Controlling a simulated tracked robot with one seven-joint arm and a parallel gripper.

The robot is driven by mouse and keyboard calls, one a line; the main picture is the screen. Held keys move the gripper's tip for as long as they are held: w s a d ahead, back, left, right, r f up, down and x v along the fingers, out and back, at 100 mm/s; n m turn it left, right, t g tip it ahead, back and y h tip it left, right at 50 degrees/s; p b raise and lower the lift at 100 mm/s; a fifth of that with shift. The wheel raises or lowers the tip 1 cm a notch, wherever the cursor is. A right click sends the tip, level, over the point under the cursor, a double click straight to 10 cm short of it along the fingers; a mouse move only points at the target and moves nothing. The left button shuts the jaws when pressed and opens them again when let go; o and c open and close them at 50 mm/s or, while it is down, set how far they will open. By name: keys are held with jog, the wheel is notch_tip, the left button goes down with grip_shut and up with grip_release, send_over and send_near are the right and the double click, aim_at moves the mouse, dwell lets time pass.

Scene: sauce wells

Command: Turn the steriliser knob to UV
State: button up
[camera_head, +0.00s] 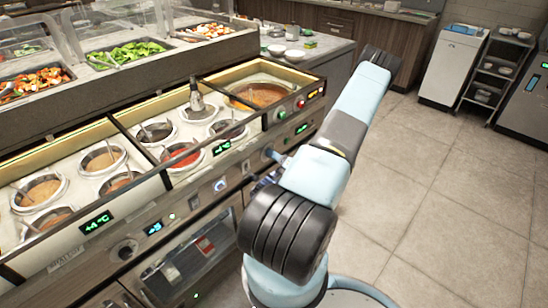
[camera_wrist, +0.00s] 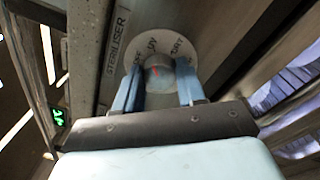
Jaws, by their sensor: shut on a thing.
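In the wrist view the steriliser knob (camera_wrist: 160,88) is a grey round knob with a red mark on it. It sits on a pale round dial plate (camera_wrist: 151,30) marked UV at the top, with other words to either side. The red mark points up and slightly left; I cannot tell exactly which word it lines up with. My gripper (camera_wrist: 158,94) has its two blue fingers on either side of the knob, shut on it. A STERILISER label (camera_wrist: 117,45) is left of the dial. In the head view my arm hides much of this area.
The counter with sauce wells (camera_head: 103,158) runs along the left in the head view, with green displays (camera_head: 97,222) on its front. A ladle (camera_head: 197,97) stands in one well. The tiled floor (camera_head: 440,200) at right is clear. A white cabinet (camera_head: 450,70) stands at the back.

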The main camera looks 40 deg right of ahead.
jog(key=shift+s+d+m, duration=0.1)
jog(key=shift+d+m, duration=0.05)
jog(key=shift+m, duration=0.45)
jog(key=o, duration=1.1)
jog(key=shift+c, duration=0.2)
jog(key=s+d, duration=0.1)
jog(key=s, duration=1.2)
jog(key=shift+s+d+f, duration=0.2)
jog(key=shift+s+f, duration=0.1)
jog(key=shift+f, duration=0.05)
